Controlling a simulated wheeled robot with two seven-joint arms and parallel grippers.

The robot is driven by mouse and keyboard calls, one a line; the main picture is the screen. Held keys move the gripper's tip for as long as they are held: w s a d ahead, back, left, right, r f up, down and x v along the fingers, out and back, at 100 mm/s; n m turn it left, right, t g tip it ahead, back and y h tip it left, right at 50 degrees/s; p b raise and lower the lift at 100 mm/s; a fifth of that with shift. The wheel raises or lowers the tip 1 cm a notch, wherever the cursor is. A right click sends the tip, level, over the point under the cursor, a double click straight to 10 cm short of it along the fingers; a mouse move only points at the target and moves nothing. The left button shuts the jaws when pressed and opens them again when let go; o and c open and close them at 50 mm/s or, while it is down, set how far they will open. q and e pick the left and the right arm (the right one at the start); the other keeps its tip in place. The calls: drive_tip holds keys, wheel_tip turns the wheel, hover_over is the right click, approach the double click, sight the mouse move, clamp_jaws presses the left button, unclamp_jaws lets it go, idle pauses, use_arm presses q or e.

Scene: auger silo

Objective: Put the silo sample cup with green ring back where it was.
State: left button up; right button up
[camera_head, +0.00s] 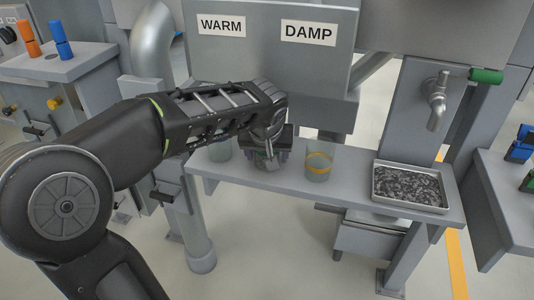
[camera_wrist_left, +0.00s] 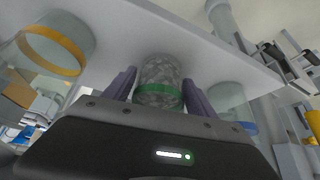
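The sample cup with green ring (camera_wrist_left: 161,88) shows in the left wrist view, filled with grey speckled grain. My left gripper (camera_wrist_left: 158,78) has one finger on each side of it, close against its walls, and looks shut on it. In the head view my left gripper (camera_head: 267,150) is over the grey shelf (camera_head: 345,192), between two other cups, and mostly hides the green-ringed cup. I cannot tell whether the cup touches the shelf. My right gripper is not in view.
A clear cup with an orange ring (camera_head: 319,162) stands right of my gripper. Another clear cup (camera_head: 221,149) stands left; its blue ring (camera_wrist_left: 249,128) shows in the wrist view. A tray of dark grain (camera_head: 410,186) lies under a tap (camera_head: 437,102). WARM and DAMP signs hang above.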

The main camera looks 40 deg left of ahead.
use_arm(q)
drive_tip(key=shift+o, duration=1.2)
drive_tip(key=shift+r+p, duration=0.3)
drive_tip(key=p+v, duration=0.1)
drive_tip(key=v, duration=0.6)
drive_tip(key=shift+s+d, duration=0.1)
drive_tip(key=shift+s, duration=0.05)
